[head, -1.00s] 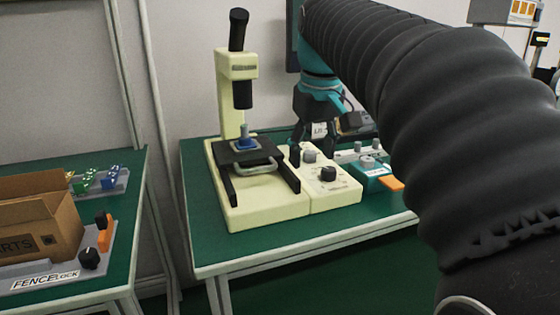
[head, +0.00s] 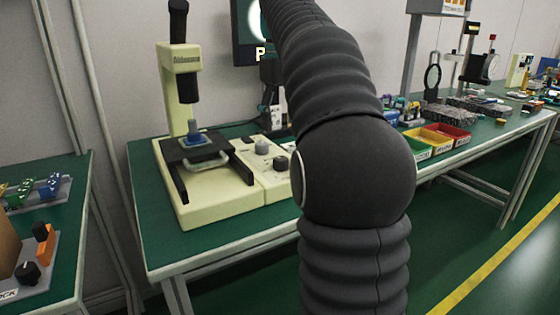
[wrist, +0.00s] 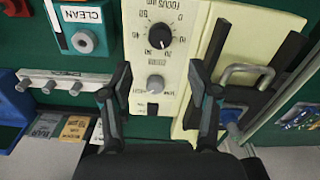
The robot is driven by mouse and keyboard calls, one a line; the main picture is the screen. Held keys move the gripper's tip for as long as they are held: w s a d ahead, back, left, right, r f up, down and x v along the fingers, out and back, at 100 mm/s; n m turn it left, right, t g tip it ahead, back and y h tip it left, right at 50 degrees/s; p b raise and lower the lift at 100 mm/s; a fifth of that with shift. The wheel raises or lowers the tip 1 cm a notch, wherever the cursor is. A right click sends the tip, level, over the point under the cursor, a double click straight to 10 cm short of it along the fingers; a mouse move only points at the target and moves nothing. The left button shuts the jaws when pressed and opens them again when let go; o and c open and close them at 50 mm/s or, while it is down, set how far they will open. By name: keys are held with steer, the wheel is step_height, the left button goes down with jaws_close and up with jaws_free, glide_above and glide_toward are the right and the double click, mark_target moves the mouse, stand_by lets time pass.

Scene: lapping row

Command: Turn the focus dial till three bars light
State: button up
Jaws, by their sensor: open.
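The focus dial (wrist: 160,36) is a black knob with a white pointer line, inside a printed scale marked FOCUS on the cream control panel. It also shows in the head view (head: 282,163), right of the microscope (head: 184,90). My gripper (wrist: 160,72) is open and empty in the wrist view. Its fingers stand apart on either side of a plain grey knob (wrist: 156,84), with the focus dial just beyond the fingertips. I cannot tell its height above the panel.
The microscope's black stage arms (wrist: 270,75) and metal handle lie close right of the gripper. A teal CLEAN box (wrist: 82,30) and a row of grey knobs (wrist: 65,83) are to the left. Colored trays (head: 440,138) stand on the bench further right.

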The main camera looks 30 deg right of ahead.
mark_target(280, 158)
step_height(280, 158, down, 9)
steer(key=shift+r+b, duration=0.2)
steer(key=shift+b, duration=0.9)
steer(key=c, duration=1.2)
steer(key=shift+o, duration=0.3)
steer(key=shift+r, duration=0.1)
